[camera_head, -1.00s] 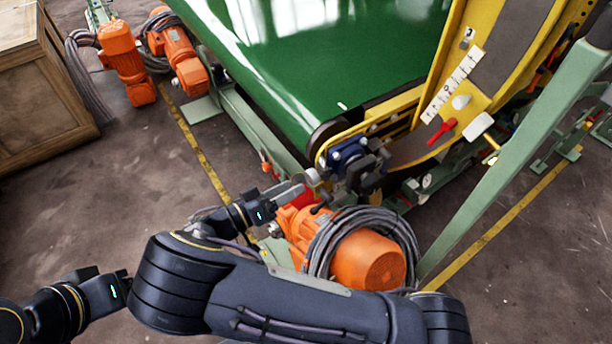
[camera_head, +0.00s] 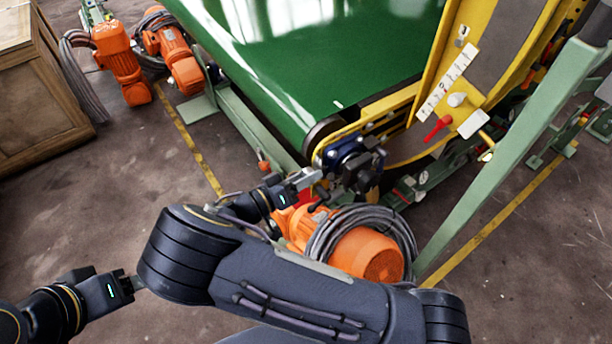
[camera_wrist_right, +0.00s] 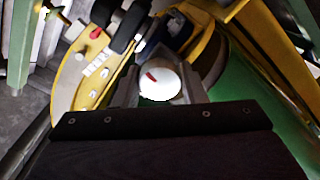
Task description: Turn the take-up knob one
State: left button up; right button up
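A round white knob with a red mark (camera_wrist_right: 158,82) shows in the right wrist view, between the two grey fingers of my right gripper (camera_wrist_right: 160,92). The fingers stand apart, one on each side of it; I cannot tell whether they touch it. In the head view the right gripper (camera_head: 308,178) is at the conveyor's near corner, beside a dark blue bearing housing (camera_head: 332,154). Its fingers hide the knob there. My left gripper (camera_head: 130,285) is at the lower left, away from the conveyor; its finger opening is unclear.
The green belt (camera_head: 310,60) and yellow side frame (camera_head: 400,100) lie beyond the right gripper. An orange motor (camera_head: 368,255) with coiled grey cables is just below it. A red lever (camera_head: 437,128) and a green post (camera_head: 505,165) are to the right. Open floor lies left.

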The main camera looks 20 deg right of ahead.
jog(key=shift+c, duration=1)
jog(key=n, duration=0.6)
jog(key=shift+p, duration=0.3)
jog(key=n, duration=0.3)
jog(key=shift+n+p, duration=0.3)
jog(key=shift+p, duration=0.1)
jog(key=n+p, duration=0.1)
jog(key=n, duration=0.3)
jog(key=shift+n, duration=0.3)
jog(key=o, duration=1)
